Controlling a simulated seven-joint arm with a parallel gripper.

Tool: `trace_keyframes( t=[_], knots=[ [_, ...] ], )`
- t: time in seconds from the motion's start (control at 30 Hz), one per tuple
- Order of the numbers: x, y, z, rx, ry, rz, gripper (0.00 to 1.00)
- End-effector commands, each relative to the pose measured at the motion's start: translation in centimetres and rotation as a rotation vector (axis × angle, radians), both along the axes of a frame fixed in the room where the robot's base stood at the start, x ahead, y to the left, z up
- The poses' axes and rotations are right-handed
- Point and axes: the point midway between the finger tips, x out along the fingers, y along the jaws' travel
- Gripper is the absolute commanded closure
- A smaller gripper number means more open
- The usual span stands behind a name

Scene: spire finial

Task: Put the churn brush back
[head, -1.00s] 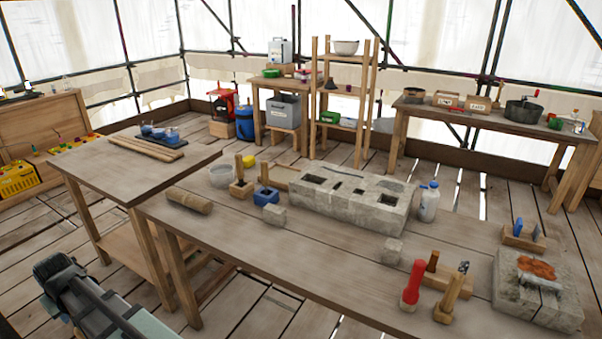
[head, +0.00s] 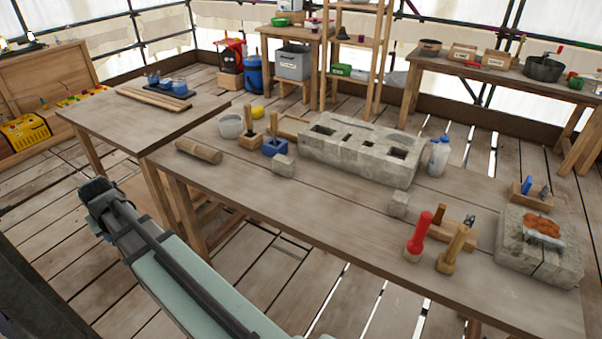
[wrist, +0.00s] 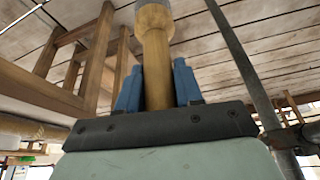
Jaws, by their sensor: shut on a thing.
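In the wrist view my gripper (wrist: 157,82) is shut on a round wooden handle, with one blue finger on each side. The handle widens to a knob and meets a grey part cut off at the top edge. I take this to be the churn brush (wrist: 154,35), but no bristles show. The head view shows my arm reaching low at the left, beside the front bench; my gripper and the held brush cannot be made out there.
A long stone block with slots (head: 360,148), a bottle (head: 438,157), a log (head: 198,151), a red-handled tool (head: 418,238) and a stone slab (head: 540,246) occupy the bench. A grey pot (head: 231,126) stands at its back left. The bench's front middle is clear.

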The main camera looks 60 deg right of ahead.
Motion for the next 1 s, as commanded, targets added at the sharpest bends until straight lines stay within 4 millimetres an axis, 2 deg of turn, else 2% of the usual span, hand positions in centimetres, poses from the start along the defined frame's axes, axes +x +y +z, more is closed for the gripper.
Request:
trace_keyframes(
  t=[0.03,0.1,0.5,0.8,1.0],
  knots=[
    [-0.4,-2.0,0.5,0.000,-0.001,-0.037,1.00],
    [-1.0,-4.2,1.1,0.000,-0.001,-0.081,1.00],
    [-5.8,-16.6,4.5,-0.001,-0.001,-0.341,1.00],
    [-10.9,-24.9,7.0,-0.001,-0.003,-0.536,1.00],
    [-14.7,-29.6,8.6,-0.001,-0.004,-0.658,1.00]
  ],
)
